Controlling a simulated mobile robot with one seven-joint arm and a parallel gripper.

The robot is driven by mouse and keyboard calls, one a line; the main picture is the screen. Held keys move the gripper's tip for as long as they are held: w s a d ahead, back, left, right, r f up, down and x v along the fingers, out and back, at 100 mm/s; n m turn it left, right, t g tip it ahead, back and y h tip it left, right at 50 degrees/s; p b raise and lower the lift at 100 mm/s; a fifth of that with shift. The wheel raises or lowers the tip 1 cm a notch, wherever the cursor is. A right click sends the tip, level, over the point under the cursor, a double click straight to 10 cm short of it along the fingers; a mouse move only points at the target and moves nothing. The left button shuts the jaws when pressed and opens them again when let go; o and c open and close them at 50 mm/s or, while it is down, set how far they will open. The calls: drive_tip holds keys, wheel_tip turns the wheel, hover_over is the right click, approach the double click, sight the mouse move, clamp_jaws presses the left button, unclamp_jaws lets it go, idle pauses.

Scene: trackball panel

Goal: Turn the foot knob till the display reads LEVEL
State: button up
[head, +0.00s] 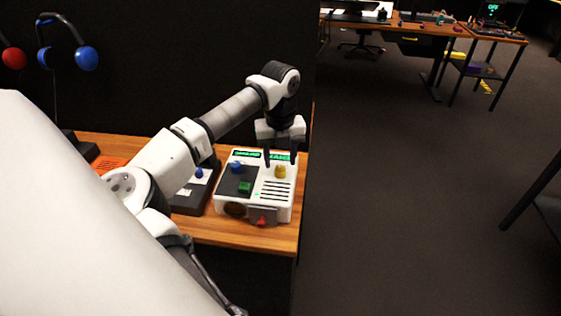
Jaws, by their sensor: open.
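A white panel box (284,202) stands on the wooden table near its right edge. It carries a yellow knob (280,172) at the upper right, a blue knob (235,168) at the upper left and a green button (245,187). I cannot tell which part is the foot knob. A green display (246,153) runs along the box's back edge; its text is too small to read and my gripper partly covers it. My gripper (280,160) is open and points down over the back of the box, close to the yellow knob. I cannot tell whether it touches the knob.
A dark device with a blue knob (199,172) stands left of the box, partly behind my arm. The wooden table (250,235) has a narrow bare strip in front. A dark wall rises behind. Open floor lies right.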

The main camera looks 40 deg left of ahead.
sight(280, 168)
drive_tip(key=shift+f, duration=1.6)
drive_tip(key=c, duration=1)
